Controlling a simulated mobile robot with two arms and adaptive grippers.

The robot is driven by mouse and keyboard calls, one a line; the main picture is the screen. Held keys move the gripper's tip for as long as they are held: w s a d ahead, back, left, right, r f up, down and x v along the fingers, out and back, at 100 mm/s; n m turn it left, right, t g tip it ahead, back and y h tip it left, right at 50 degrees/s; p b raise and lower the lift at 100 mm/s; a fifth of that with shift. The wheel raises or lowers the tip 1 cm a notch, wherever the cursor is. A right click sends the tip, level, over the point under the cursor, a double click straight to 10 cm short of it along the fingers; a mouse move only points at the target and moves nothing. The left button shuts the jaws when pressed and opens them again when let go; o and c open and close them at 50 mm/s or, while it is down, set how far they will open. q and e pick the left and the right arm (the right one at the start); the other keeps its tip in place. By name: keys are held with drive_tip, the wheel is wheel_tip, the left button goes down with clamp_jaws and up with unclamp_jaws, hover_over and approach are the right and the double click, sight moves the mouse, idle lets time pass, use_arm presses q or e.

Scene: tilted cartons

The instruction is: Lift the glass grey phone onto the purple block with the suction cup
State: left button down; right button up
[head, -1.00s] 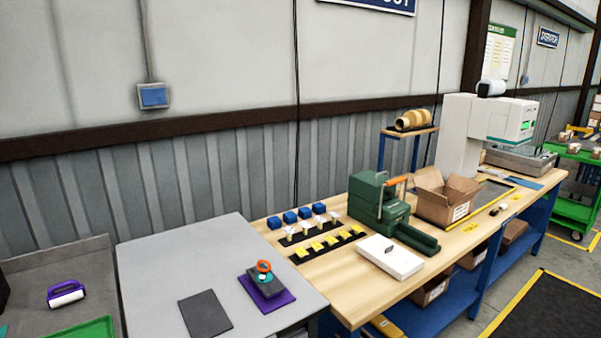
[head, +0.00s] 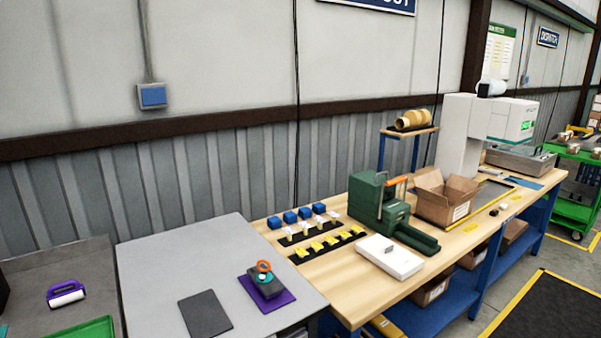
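A flat purple block (head: 284,301) lies on the grey table near its right edge. A small dark grey slab, which looks like the phone (head: 270,291), rests on top of the purple block. A suction cup with an orange ring handle (head: 264,266) sits on the slab; I cannot tell if it is stuck to it. A larger flat dark grey pad (head: 205,314) lies to the left, apart from the purple block. Neither of my grippers is in the head view.
The grey table (head: 185,255) is bare behind these things. At left are a purple-handled roller (head: 66,294) and a green tray (head: 88,329). The wooden bench (head: 345,300) at right holds blue blocks (head: 290,217), a white box (head: 390,257), a green press (head: 378,205) and an open carton (head: 445,200).

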idle(0.4)
clamp_jaws()
idle(1.1)
